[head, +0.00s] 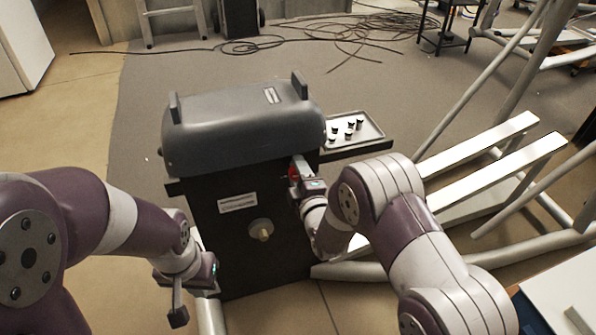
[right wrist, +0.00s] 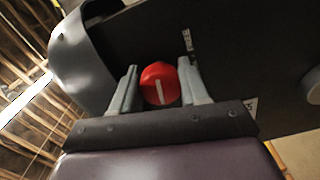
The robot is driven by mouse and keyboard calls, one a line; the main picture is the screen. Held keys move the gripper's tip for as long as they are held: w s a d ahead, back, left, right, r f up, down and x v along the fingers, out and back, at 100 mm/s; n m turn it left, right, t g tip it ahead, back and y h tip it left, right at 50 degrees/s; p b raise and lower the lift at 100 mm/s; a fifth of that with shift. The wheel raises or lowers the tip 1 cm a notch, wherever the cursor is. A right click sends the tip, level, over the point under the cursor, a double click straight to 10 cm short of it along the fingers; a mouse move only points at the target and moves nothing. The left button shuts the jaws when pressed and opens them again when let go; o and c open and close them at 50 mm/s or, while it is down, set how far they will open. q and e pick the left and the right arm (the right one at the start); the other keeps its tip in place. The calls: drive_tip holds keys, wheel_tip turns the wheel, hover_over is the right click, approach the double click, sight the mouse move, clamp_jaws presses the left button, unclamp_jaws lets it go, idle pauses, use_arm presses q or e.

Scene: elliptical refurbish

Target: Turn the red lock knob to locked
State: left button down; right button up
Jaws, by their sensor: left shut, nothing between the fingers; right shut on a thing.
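The red lock knob (right wrist: 160,84) is on the dark front panel of a grey machine (head: 240,120). In the right wrist view it sits between the two fingers of my right gripper (right wrist: 160,86), which is shut on it. A white line on its face runs nearly straight up and down in that view. In the head view only a bit of the red knob (head: 293,172) shows beside my right gripper (head: 297,168). My left gripper (head: 178,312) is shut and empty, low at the left of the machine and apart from it.
A round knob (head: 262,229) and a white label (head: 238,202) are on the machine's front. A tray (head: 370,139) with several small dark-sided pieces is at its right. Pale rails (head: 480,148) and metal tubes stand further right. Cables (head: 365,28) lie on the floor behind.

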drive_tip(key=shift+f+n, duration=0.1)
drive_tip(key=shift+n, duration=1)
drive_tip(key=o, duration=1)
drive_tip(key=shift+o, duration=0.2)
drive_tip(key=p+v, duration=0.3)
drive_tip(key=v, duration=0.9)
drive_tip(key=shift+s, duration=0.4)
drive_tip(key=shift+d, duration=0.1)
